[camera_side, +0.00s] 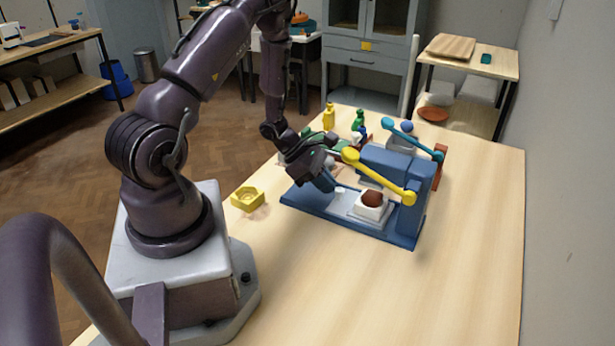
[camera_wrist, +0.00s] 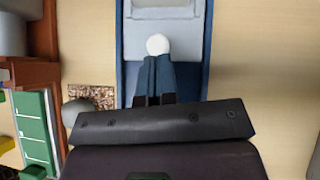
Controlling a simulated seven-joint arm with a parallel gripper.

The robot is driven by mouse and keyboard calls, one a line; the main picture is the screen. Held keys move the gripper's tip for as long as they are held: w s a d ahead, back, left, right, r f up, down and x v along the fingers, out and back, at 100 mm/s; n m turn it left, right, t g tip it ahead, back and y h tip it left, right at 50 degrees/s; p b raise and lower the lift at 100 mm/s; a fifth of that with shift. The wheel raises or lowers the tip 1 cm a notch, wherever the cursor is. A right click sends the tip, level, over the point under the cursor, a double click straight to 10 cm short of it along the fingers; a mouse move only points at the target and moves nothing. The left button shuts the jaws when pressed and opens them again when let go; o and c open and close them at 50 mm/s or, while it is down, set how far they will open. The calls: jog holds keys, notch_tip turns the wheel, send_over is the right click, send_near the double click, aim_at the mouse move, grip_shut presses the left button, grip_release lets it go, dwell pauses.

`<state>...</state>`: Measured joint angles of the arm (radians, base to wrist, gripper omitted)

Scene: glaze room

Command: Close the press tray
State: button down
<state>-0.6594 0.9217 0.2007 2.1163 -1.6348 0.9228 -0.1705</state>
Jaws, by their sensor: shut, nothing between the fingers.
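The blue press (camera_side: 385,165) stands on the wooden table, with a yellow lever on its near side. Its pale grey tray (camera_side: 348,207) is pulled out along the blue base toward the left. A white block (camera_side: 371,211) with a brown ball (camera_side: 372,198) sits at the tray's right part. A round white knob (camera_side: 340,191) stands near the tray's left end. My gripper (camera_side: 328,184) is shut and empty, low over the base just left of the knob. In the wrist view my shut fingertips (camera_wrist: 156,60) are right at the knob (camera_wrist: 157,44); I cannot tell whether they touch.
A yellow hexagonal dish (camera_side: 248,197) lies left of the press. A yellow bottle (camera_side: 329,117) and a green bottle (camera_side: 358,120) stand behind it. A teal lever (camera_side: 405,135) is at the press's far side. The table's front right is clear.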

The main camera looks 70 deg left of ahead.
jog(key=shift+w+d, duration=0.2)
jog(key=shift+w, duration=0.05)
jog(key=shift+s+a, duration=0.2)
jog(key=shift+s, duration=0.05)
jog(key=s+a, duration=0.2)
jog(key=shift+s+r, duration=0.1)
jog(key=shift+s, duration=0.25)
jog(key=v, duration=1)
jog(key=shift+s+a, duration=0.25)
